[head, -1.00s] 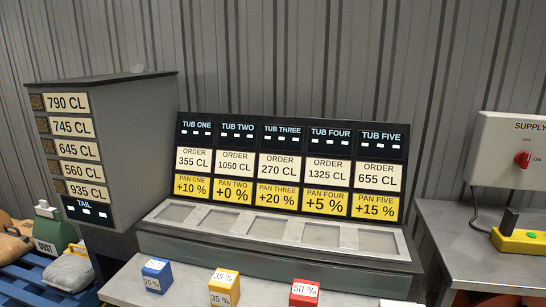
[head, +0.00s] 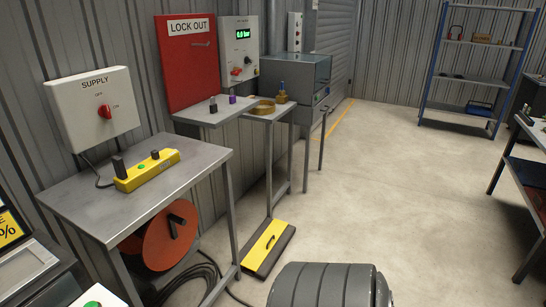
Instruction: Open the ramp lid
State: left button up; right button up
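A black ramp (head: 254,266) lies on the floor near the middle of the head view, beside the legs of a narrow grey stand. Its yellow lid (head: 264,243) has a dark handle on top. The lid appears to lie flat on the ramp, in the shut position. Neither of my grippers is in view.
A grey table (head: 140,190) at the left carries a yellow control box (head: 147,171). An orange reel (head: 160,238) sits below, with black cable (head: 197,278) looping on the floor towards the ramp. Open concrete floor (head: 400,190) lies to the ramp's right.

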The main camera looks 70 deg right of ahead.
aim_at(253, 261)
jog(key=z, duration=2.3)
jog(key=i+l, duration=0.5)
jog(key=i, duration=0.2)
jog(key=i+l, duration=0.55)
jog(key=i+j, duration=0.05)
jog(key=i, duration=0.05)
